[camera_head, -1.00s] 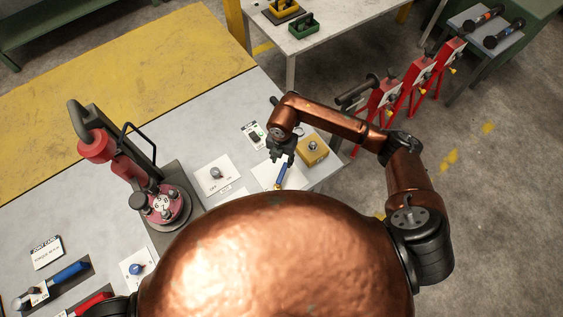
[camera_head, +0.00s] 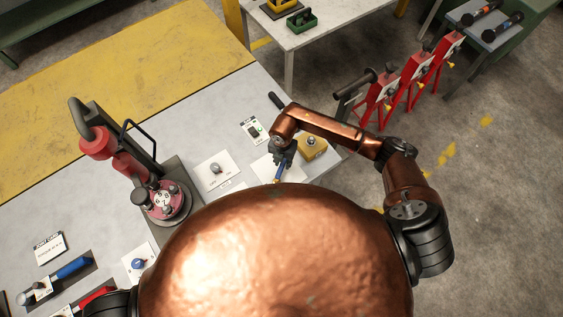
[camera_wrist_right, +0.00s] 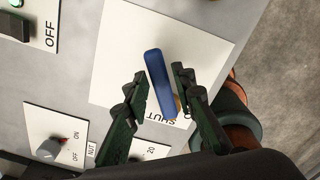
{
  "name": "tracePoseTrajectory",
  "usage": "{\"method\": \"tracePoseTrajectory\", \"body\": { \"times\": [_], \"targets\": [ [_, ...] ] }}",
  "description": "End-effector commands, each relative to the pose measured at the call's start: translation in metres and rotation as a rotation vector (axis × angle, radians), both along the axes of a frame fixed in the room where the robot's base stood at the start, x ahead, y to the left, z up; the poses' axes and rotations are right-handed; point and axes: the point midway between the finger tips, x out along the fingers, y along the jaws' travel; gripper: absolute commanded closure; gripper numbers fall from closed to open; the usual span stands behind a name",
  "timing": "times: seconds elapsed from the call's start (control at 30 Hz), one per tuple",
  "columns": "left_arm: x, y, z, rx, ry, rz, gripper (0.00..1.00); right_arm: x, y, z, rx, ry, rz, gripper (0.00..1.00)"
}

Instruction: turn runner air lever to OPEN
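The blue lever (camera_wrist_right: 160,84) lies over a white plate (camera_wrist_right: 122,55) in the right wrist view, with printed SHUT lettering (camera_wrist_right: 160,117) near its lower end. In the head view the lever (camera_head: 279,174) shows only partly below my right gripper (camera_head: 282,161). In the wrist view my right gripper (camera_wrist_right: 160,76) is open, one dark finger on each side of the lever. There is a gap on the left; the right finger is close to it, and I cannot tell whether it touches. An OPEN mark is not visible. My left gripper is not in view.
A yellow box with a knob (camera_head: 313,148) stands just right of the gripper. A knob plate (camera_head: 214,172) and a switch plate (camera_head: 252,131) are on the left and behind. A red-and-grey machine (camera_head: 125,160) stands further left. The table's right edge is close.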

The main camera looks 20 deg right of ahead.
Motion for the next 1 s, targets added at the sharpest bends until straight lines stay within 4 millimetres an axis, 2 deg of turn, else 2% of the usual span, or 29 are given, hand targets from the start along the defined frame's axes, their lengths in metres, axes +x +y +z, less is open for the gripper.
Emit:
{"method": "tracePoseTrajectory", "body": {
  "times": [0.03, 0.3, 0.7, 0.73, 0.77, 1.0],
  "targets": [
    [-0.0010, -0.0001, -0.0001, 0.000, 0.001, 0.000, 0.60, 0.0001, 0.0001, 0.0001, 0.000, 0.000, 0.000, 0.81],
    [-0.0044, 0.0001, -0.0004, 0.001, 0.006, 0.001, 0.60, 0.0001, 0.0002, 0.0002, 0.000, 0.000, 0.000, 1.00],
    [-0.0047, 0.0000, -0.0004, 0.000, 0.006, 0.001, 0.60, 0.0000, -0.0001, 0.0003, -0.001, 0.001, 0.001, 1.00],
    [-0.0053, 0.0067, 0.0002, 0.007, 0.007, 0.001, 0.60, 0.0002, 0.0088, 0.0007, 0.001, 0.000, 0.003, 1.00],
    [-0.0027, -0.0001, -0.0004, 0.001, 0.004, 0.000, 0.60, 0.0001, 0.0047, 0.0004, -0.001, 0.001, 0.001, 1.00],
    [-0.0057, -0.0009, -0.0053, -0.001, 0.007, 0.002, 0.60, 0.0014, 0.0028, -0.0004, 0.001, -0.001, 0.035, 1.00]
  ]
}}
